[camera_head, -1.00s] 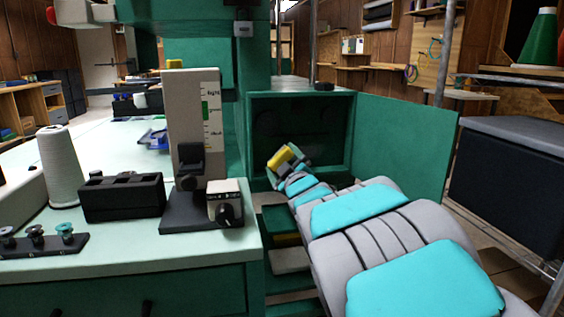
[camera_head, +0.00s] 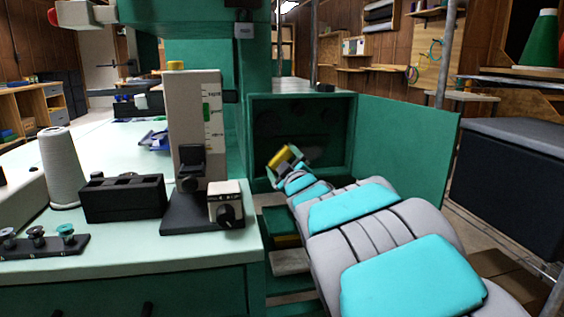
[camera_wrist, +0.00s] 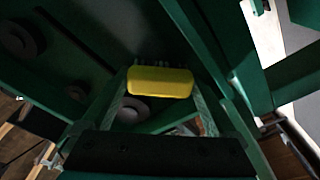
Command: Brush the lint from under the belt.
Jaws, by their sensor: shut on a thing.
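My gripper (camera_head: 290,161) is shut on a yellow-handled brush (camera_head: 279,156) in front of the open green housing (camera_head: 302,95). In the wrist view the yellow handle (camera_wrist: 160,82) lies crosswise between my two fingers, with dark bristles pointing away toward the dark interior. Grey round wheels show inside, one at the upper left (camera_wrist: 22,40) and one just below the brush (camera_wrist: 131,110). I cannot clearly make out the belt or any lint in the shadow. I cannot tell whether the bristles touch anything.
The green door (camera_head: 408,150) stands open to the right of the housing. A dark cabinet (camera_head: 515,190) stands at right.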

